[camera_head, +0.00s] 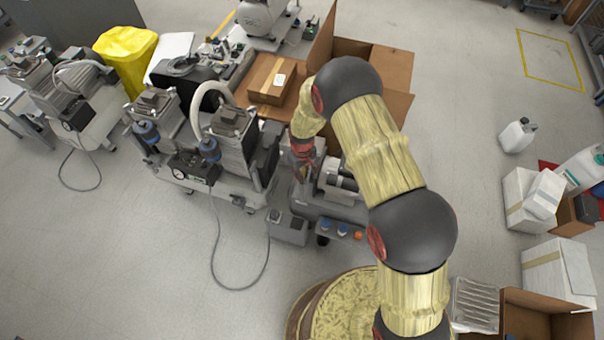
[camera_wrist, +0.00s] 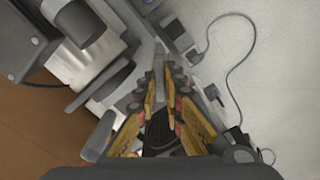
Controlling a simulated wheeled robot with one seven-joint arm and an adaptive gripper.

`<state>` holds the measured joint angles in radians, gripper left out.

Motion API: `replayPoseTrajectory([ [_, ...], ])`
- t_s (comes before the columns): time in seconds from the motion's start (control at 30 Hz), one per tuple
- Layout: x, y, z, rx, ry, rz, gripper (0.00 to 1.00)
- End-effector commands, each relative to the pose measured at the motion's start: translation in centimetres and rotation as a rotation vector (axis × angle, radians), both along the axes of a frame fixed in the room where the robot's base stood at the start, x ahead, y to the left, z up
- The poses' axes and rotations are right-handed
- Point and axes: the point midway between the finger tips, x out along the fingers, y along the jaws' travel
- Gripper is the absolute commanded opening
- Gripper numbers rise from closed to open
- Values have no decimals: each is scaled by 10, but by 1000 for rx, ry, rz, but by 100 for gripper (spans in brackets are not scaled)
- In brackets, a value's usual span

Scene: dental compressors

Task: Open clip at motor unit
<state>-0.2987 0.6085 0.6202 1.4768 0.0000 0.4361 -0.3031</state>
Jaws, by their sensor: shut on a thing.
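My gripper (camera_wrist: 165,88) points away from the wrist camera, its yellow-and-dark fingers drawn together at the tips. They are shut on a small grey part at the motor unit, which I take to be the clip; the fingers mostly hide it. In the head view my gripper (camera_head: 302,152) reaches down at the upper left of the motor unit (camera_head: 335,205), partly covered by my arm. The grey metal body of the motor unit (camera_wrist: 85,70) fills the upper left of the wrist view. Whether the clip is open or closed cannot be seen.
A twin compressor (camera_head: 205,150) stands close to the left, with a cable (camera_head: 222,270) looping on the floor. A cardboard box (camera_head: 272,78) and an open carton (camera_head: 385,62) are just behind. White boxes (camera_head: 530,205) stand at the right.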

Motion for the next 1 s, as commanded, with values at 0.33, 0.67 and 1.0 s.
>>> replayPoseTrajectory([
  [0.33,0,0,1,0,0,316,0],
  [0.67,0,0,0,0,0,535,0],
  [1.0,0,0,0,0,0,628,0],
])
